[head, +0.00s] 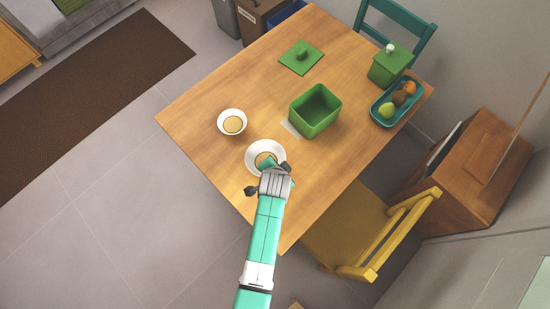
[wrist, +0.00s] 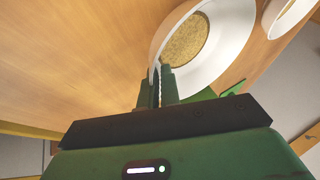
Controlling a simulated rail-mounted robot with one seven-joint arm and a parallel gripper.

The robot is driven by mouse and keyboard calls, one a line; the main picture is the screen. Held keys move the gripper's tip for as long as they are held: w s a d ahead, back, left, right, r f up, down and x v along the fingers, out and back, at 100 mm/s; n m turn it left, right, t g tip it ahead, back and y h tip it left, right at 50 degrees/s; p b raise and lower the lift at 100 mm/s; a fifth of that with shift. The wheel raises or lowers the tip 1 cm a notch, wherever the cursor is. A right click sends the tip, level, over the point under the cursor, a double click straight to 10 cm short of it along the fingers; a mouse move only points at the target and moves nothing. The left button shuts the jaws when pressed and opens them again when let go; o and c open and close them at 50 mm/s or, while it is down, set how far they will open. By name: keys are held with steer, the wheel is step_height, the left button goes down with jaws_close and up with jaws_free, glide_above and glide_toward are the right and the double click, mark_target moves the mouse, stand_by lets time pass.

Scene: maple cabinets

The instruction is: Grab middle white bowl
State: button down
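A white bowl with a tan, grainy inside (head: 252,160) is at the near side of the wooden table. It fills the upper middle of the wrist view (wrist: 238,52). My gripper (head: 270,166) reaches over its near side and hides part of it. In the wrist view the green fingers (wrist: 158,88) are close together with the white rim between them. I cannot tell whether the bowl touches the table. A second white bowl (head: 231,122) with a tan inside stands farther left, apart from my gripper; a white bowl also shows at the wrist view's upper right (wrist: 283,18).
An open green box (head: 314,112) stands right of the bowls. Its green lid-like piece (head: 300,57) lies farther back. A teal tray of fruit (head: 376,116) and a lidded green box (head: 390,64) are at the right. A yellow chair (head: 365,225) stands at the near right edge.

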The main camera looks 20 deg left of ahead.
steer(key=shift+r, duration=1.45)
steer(key=shift+s+r, duration=0.15)
steer(key=shift+s, duration=0.15)
steer(key=s+a, duration=0.1)
steer(key=s, duration=0.4)
steer(key=s+a+r, duration=0.1)
steer(key=s, duration=0.4)
steer(key=s+a, duration=0.1)
steer(key=s, duration=0.4)
steer(key=shift+s+r+b, duration=0.1)
steer(key=shift+r+b, duration=0.1)
steer(key=shift+b, duration=0.2)
